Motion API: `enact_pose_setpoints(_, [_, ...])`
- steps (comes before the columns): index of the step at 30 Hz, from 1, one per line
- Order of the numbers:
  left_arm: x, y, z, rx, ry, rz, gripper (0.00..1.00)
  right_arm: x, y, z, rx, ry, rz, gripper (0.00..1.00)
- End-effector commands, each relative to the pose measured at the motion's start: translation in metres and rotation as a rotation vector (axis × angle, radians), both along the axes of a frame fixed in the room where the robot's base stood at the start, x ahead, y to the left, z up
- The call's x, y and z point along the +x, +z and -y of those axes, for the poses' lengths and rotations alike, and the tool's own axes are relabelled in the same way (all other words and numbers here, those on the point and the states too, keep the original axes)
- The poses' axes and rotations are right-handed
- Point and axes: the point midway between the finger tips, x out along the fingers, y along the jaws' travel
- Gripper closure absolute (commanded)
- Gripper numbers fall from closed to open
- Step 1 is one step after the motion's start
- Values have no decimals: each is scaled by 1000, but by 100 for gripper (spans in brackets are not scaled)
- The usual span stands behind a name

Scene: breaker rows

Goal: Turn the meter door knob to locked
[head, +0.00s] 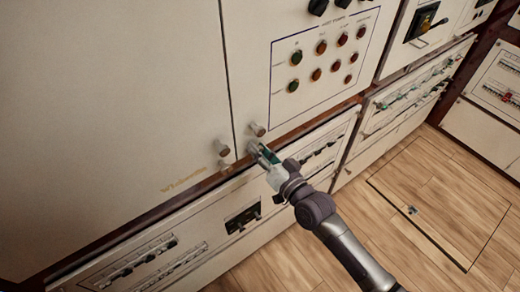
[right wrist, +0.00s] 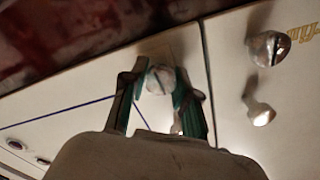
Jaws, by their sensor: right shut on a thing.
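My right gripper (head: 262,153) is at the lower left corner of the panel with the indicator lights. In the right wrist view its two green-lined fingers stand on either side of a round, pale metal knob (right wrist: 160,80), shut on it. In the head view this knob is hidden by the gripper. A second knob (head: 258,129) sticks out just above it on the same panel. The angle of the gripped knob cannot be told surely. No label for locked can be read. My left gripper is not in view.
Two similar knobs, an upper (head: 222,150) and a lower (head: 224,165), sit close by on the plain door (head: 120,90) to the left. Breaker rows (head: 160,255) run below. Indicator lights (head: 316,74) are above right.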

Motion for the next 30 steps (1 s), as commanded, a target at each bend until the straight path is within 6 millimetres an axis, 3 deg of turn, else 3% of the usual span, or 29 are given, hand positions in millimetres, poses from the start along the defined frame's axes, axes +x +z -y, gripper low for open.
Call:
enact_pose_setpoints(20, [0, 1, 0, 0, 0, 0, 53, 0, -2, 0, 56, 0, -45, 100])
enact_pose_setpoints(21, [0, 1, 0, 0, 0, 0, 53, 0, -2, 0, 56, 0, -45, 69])
enact_pose_setpoints(24, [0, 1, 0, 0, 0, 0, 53, 0, -1, 0, 56, 1, -44, 52])
enact_pose_setpoints(26, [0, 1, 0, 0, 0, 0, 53, 0, -1, 0, 56, 0, -44, 45])
enact_pose_setpoints(30, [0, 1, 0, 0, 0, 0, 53, 0, -1, 0, 56, 0, -42, 45])
